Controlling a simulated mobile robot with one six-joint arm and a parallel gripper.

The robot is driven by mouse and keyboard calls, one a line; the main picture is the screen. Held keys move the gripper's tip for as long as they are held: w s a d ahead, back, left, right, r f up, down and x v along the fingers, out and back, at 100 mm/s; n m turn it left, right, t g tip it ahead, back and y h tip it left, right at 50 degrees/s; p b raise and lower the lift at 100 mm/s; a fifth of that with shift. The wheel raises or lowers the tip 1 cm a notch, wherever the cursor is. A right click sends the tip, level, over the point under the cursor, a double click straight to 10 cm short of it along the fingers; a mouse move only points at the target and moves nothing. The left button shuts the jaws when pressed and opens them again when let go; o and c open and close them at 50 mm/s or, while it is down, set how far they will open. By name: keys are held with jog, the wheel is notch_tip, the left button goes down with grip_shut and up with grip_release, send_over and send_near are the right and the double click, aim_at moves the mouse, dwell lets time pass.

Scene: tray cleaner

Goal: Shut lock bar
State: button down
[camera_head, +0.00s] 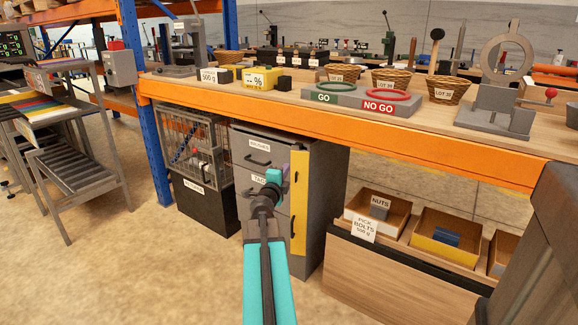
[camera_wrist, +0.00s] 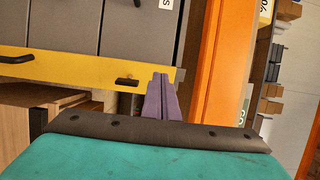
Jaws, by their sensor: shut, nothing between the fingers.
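The yellow lock bar (camera_head: 299,208) stands upright along the right front edge of a grey drawer cabinet (camera_head: 325,190). In the wrist view the lock bar (camera_wrist: 70,71) lies crosswise, with a small black handle (camera_wrist: 127,81) near its upper end, beside my fingers. I cannot tell whether the bar lies flat against the drawers or stands out from them. My gripper (camera_head: 284,172) is at the left of the bar's upper part. In the wrist view its purple fingers (camera_wrist: 161,78) are shut and empty, their tips overlapping the bar's upper end. Contact cannot be told.
An orange shelf beam (camera_head: 349,121) runs above the cabinet. A wire cage (camera_head: 195,147) on a black box stands at left. Open boxes (camera_head: 445,237) on a wooden unit stand at right. The floor in front is clear.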

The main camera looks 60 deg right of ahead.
jog(key=shift+w+d+b, duration=0.2)
jog(key=shift+d+b, duration=0.05)
jog(key=shift+d, duration=0.7)
jog(key=shift+w+d+b, duration=0.2)
jog(key=shift+d, duration=0.8)
jog(key=shift+w+d+b, duration=0.2)
jog(key=shift+d+b, duration=0.05)
jog(key=shift+d, duration=0.7)
